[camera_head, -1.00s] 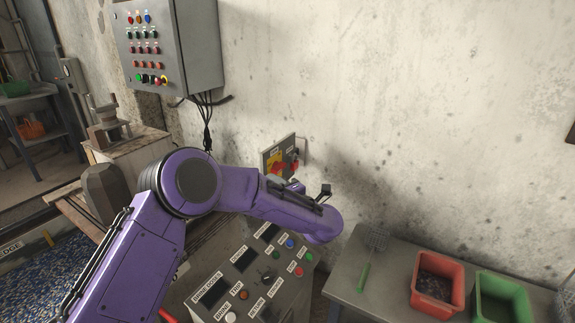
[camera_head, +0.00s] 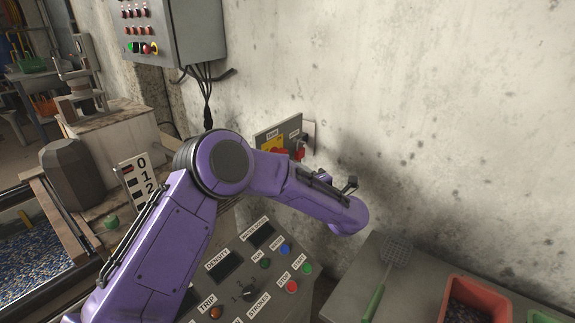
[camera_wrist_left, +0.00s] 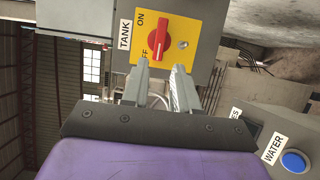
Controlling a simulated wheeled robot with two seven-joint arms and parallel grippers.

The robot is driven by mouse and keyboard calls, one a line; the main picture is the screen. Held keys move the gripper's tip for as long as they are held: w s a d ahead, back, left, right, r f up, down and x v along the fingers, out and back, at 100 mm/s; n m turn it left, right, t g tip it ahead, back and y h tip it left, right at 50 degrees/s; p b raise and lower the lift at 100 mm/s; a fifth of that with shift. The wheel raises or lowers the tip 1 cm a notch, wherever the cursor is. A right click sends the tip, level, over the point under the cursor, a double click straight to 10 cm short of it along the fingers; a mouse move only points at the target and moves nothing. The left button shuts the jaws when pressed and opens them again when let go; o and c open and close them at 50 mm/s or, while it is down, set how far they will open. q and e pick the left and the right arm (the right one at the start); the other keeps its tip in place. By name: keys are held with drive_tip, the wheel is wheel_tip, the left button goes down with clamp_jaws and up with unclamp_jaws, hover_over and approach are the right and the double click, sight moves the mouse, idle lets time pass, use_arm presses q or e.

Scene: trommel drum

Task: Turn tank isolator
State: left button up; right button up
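The tank isolator's red knob (camera_wrist_left: 158,40) sits on a yellow plate (camera_wrist_left: 185,30) marked TANK, ON and OFF in the left wrist view. The knob's bar runs roughly up and down in that picture, slightly tilted. My left gripper (camera_wrist_left: 161,67) is open, its two fingers apart just below the knob in the picture. I cannot tell whether a fingertip touches it. In the head view, the yellow plate (camera_head: 269,146) shows on a grey wall box, partly hidden by my purple arm. My right gripper is in neither view.
A second red switch (camera_head: 299,153) is beside the yellow plate. A control desk (camera_head: 225,285) with buttons stands below my arm. A metal table (camera_head: 400,285) holds a slotted green-handled tool (camera_head: 397,252) and a red bin (camera_head: 475,292). A grey button cabinet (camera_head: 195,30) hangs upper left.

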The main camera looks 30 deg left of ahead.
use_arm(q)
drive_tip(key=x, duration=1)
drive_tip(key=shift+a, duration=0.3)
clamp_jaws()
